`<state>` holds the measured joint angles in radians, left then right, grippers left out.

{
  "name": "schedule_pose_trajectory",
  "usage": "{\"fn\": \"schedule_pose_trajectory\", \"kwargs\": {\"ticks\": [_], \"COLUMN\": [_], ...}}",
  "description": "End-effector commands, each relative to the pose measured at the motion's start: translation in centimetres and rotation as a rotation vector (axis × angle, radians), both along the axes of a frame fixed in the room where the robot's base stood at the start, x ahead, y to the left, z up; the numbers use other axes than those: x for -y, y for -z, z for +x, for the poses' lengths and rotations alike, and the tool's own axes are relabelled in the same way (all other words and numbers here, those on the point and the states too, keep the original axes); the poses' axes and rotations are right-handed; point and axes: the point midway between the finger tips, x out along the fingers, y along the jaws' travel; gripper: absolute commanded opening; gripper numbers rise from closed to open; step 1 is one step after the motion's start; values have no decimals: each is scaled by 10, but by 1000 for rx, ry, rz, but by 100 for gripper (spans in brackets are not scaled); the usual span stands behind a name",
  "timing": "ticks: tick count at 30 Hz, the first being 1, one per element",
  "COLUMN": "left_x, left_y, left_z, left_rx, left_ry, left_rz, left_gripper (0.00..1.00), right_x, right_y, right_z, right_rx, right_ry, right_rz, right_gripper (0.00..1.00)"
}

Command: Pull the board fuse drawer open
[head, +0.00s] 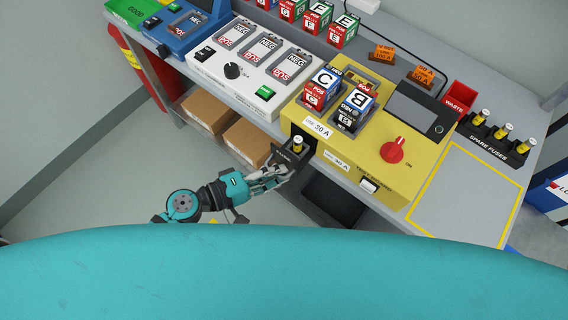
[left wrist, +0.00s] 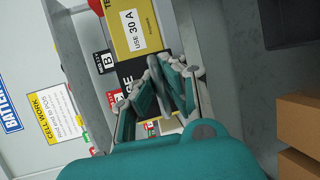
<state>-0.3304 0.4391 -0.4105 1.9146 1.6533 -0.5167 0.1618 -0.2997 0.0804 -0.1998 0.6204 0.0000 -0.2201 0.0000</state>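The yellow test board (head: 365,151) stands on the bench. In the left wrist view, the gripper (left wrist: 158,72) points at the drawer front, with part of the "FUSE" lettering (left wrist: 124,76) beside the fingers. The fingers hide the handle and look shut on it. My right gripper is not in view.
A red switch (head: 392,150) and a white rocker (head: 369,186) are on the board. Spare fuses stand in a black rack (head: 490,137) beside a red waste bin (head: 459,98). A white charger unit (head: 235,80) is at left. Cardboard boxes (head: 207,110) lie below. Free floor lies in front.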

Motion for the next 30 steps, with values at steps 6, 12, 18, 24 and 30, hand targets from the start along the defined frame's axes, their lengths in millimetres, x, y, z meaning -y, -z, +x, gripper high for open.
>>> {"fn": "schedule_pose_trajectory", "kwargs": {"ticks": [6,12,18,24,30], "left_x": [0,0,-1,-19,-56], "left_y": [-3,-3,-2,-5,-14], "left_z": [2,2,1,-12,-33], "left_rx": [2,2,0,-1,-3], "left_ry": [-4,-3,-1,0,-3], "left_rz": [-6,-4,-2,0,-2], "left_gripper": [0,20,20,20,20], "right_x": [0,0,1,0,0], "right_y": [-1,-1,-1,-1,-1], "right_z": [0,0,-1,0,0], "right_rx": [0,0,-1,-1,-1], "right_ry": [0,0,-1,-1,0], "right_rz": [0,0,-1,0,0], "right_gripper": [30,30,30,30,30]}}
